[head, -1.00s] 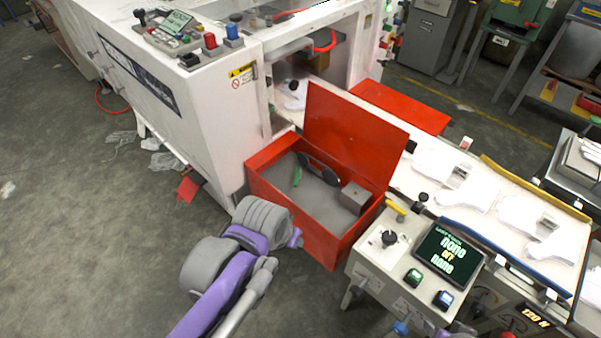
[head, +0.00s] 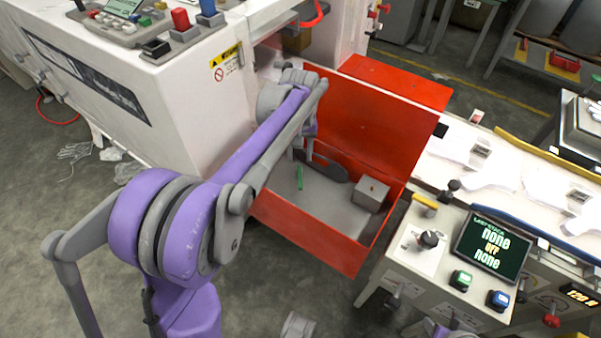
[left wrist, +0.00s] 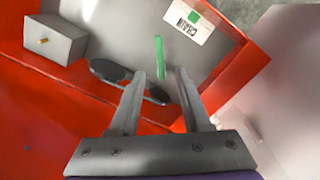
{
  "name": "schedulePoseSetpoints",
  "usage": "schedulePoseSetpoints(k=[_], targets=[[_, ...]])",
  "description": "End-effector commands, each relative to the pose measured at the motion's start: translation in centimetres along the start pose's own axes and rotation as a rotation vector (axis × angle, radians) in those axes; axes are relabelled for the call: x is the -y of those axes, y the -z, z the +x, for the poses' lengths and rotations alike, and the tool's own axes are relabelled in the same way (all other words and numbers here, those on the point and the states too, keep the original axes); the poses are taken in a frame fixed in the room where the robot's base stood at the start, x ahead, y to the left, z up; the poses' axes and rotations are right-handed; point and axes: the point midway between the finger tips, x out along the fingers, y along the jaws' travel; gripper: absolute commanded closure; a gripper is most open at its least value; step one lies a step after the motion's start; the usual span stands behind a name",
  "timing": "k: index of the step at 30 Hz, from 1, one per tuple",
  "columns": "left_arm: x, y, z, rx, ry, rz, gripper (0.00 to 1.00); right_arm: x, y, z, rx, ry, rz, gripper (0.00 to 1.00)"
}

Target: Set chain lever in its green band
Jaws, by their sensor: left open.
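The red box (head: 285,220) stands open, its red lid (head: 360,125) raised at the back. Inside is a slim green piece (head: 299,177), also in the left wrist view (left wrist: 160,57). Beside it lies a dark elongated part with rounded ends (head: 330,168), seen in the left wrist view (left wrist: 110,71) partly behind a finger. I cannot tell which piece is the chain lever or its band. My left gripper (left wrist: 161,76) is open and empty, its fingers pointing into the box, the green piece showing between and beyond the tips. My right gripper does not show.
A grey block (head: 369,195) with a small brass-coloured knob sits at the box's right end. A white machine (head: 190,105) stands close at left. A control panel with a screen (head: 490,247) stands at right, near the box. A label with a green square (left wrist: 190,20) shows inside the box.

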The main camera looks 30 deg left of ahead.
Motion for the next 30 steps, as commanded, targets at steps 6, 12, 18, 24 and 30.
schedulePoseSetpoints(k=[6, 12, 18, 24, 30], targets=[[0.0, 0.1, 2.4, 0.002, 0.001, -0.003, 0.53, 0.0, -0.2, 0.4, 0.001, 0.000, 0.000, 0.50], [0.0, 0.1, 6.4, 0.002, 0.001, -0.002, 0.53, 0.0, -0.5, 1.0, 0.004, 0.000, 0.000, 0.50], [0.0, 0.1, 9.4, 0.002, 0.001, -0.002, 0.53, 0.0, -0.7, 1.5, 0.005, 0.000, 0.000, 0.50], [0.0, 0.1, 10.7, 0.001, 0.001, -0.002, 0.53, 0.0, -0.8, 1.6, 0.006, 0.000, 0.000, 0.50], [0.0, 0.0, 10.8, 0.001, 0.001, -0.002, 0.53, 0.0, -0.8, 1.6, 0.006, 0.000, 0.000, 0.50]])
